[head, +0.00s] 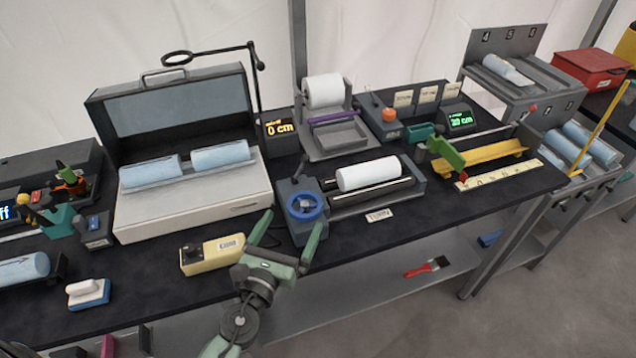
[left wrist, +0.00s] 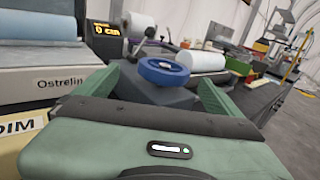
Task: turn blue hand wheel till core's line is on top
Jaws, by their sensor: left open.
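The blue hand wheel (head: 304,205) is on the front of a grey block at the middle of the table. In the left wrist view the wheel (left wrist: 163,71) lies ahead, between my finger lines. A white core (head: 369,173) lies on the grey roller cradle (head: 398,191) right of the wheel, and it also shows in the left wrist view (left wrist: 200,61). I cannot make out a line on the core. My left gripper (head: 287,226) is open, with its fingers near the wheel, one to each side in the picture; I cannot tell whether they touch it. My right gripper is not in view.
A yellow box (head: 213,254) sits left of my left gripper. A large open case (head: 190,200) with blue rolls stands behind it. A paper label (head: 379,215) lies right of the wheel. The table front edge is close to my left arm.

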